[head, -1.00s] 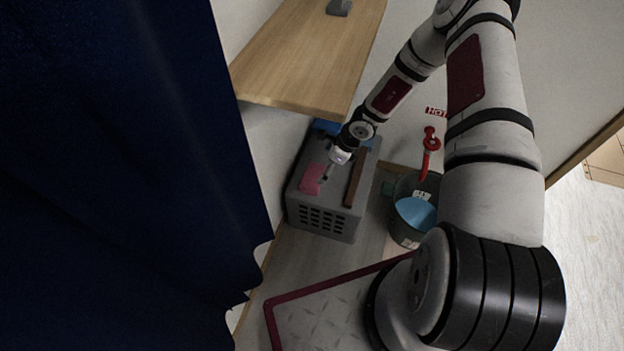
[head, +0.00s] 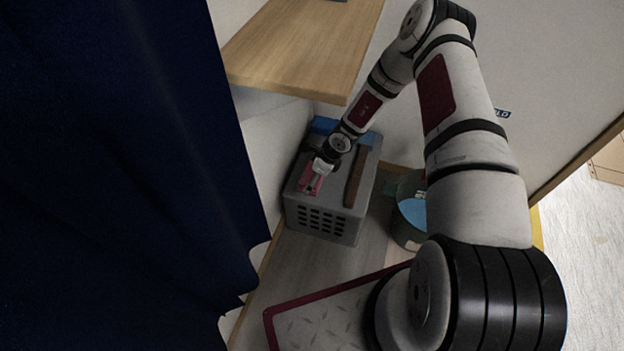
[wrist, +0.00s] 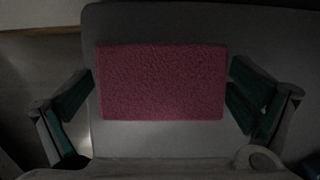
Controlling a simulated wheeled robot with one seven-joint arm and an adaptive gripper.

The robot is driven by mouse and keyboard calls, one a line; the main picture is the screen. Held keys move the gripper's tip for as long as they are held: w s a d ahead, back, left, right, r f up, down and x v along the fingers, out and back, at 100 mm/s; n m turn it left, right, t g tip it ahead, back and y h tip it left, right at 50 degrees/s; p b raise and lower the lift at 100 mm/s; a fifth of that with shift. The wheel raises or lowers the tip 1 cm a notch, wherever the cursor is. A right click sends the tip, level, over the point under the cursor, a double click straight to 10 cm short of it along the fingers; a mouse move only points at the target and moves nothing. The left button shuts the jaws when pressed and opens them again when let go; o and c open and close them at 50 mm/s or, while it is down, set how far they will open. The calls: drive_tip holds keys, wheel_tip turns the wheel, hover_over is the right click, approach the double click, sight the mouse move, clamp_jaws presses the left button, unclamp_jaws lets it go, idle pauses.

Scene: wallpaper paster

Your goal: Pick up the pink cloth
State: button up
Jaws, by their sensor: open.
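The pink cloth (head: 309,178) lies flat on top of a grey crate-like box (head: 328,220). In the wrist view the cloth (wrist: 162,82) is a fuzzy pink rectangle, fully visible on the grey top. My gripper (head: 311,188) is over the cloth and hides part of it in the head view. In the wrist view my gripper (wrist: 160,98) is open, with one green-padded finger beyond each short side of the cloth. I cannot tell how high the fingertips are above the box top.
A brown bar (head: 355,177) lies on the box to the right of the cloth, and a blue item (head: 325,125) is at its back. A bucket with blue contents (head: 412,212) stands to the right. A wooden shelf (head: 300,50) overhangs behind; a dark blue curtain (head: 120,180) fills the left.

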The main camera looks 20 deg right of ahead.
drive_tip(key=c, duration=0.9)
drive_tip(key=shift+o, duration=0.2)
drive_tip(key=shift+r, duration=0.15)
